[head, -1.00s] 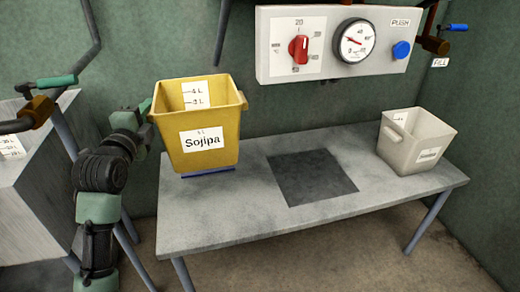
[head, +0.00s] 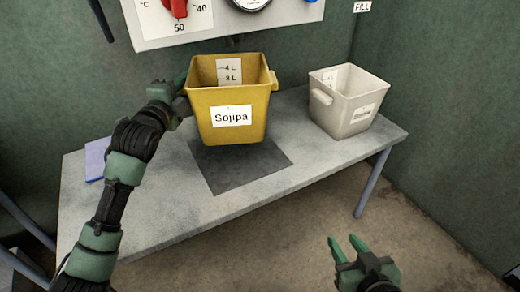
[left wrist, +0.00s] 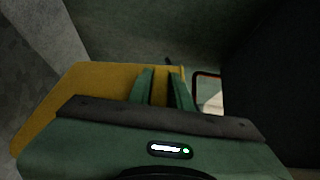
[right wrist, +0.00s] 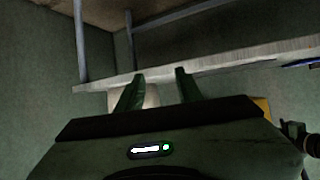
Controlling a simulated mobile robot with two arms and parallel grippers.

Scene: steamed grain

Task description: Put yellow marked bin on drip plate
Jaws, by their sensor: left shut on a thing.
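The yellow bin (head: 232,112), with a white "Sojipa" label, is upright over the back part of the dark square drip plate (head: 245,180). I cannot tell whether its base touches the plate or hangs just above it. My left gripper (head: 183,84) is shut on the bin's left handle, partly hidden by the bin. In the left wrist view the bin's yellow wall (left wrist: 100,80) fills the area by the fingers (left wrist: 160,88). My right gripper (head: 347,243) is open and empty, in front of the table. Its fingers (right wrist: 160,90) are apart in the right wrist view.
A white bin (head: 340,112) stands on the grey table (head: 150,215) right of the plate. A flat blue pad (head: 96,158) lies at the table's left end. A control panel (head: 215,28) hangs on the wall behind. The table's front strip is clear.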

